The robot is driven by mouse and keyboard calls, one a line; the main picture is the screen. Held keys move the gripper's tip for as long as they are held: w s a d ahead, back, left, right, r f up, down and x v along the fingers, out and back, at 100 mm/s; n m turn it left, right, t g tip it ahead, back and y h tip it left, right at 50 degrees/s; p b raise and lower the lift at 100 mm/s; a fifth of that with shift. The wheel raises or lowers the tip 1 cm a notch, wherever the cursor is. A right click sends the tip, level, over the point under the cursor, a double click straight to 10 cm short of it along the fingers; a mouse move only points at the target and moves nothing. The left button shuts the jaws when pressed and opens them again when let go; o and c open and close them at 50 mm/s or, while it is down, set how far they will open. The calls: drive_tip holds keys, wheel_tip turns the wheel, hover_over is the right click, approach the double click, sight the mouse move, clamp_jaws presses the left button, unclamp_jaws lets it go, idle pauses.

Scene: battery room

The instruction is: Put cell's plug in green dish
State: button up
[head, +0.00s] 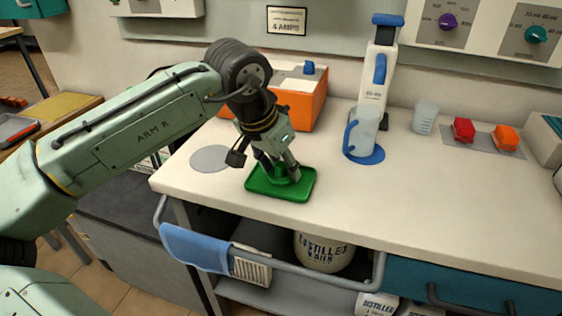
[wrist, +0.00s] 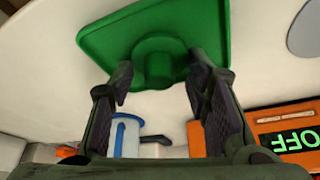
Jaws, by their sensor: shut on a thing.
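The green dish (head: 300,190) lies flat near the left part of the bench top; its underside-up image fills the top of the wrist view (wrist: 110,40). My gripper (head: 281,174) points down over the dish with its fingertips low inside its outline. A green round plug (wrist: 158,66) sits between the two fingers in the wrist view, and my gripper is shut on it. In the head view the fingers partly hide the plug. The plug's lower end overlaps the dish, and I cannot tell whether it touches the dish floor.
An orange box (head: 303,108) stands behind my gripper. A grey disc (head: 211,158) lies left of the dish. A blue-handled jug (head: 364,132) and a tall dispenser (head: 379,68) stand to the right, then a beaker (head: 425,118) and red (head: 463,130) and orange (head: 505,138) pieces. The front bench is clear.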

drive_tip(key=shift+f, duration=0.1)
drive_tip(key=o, duration=0.9)
drive_tip(key=shift+c, duration=0.2)
drive_tip(key=v, duration=1.2)
drive_tip(key=shift+b, duration=0.45)
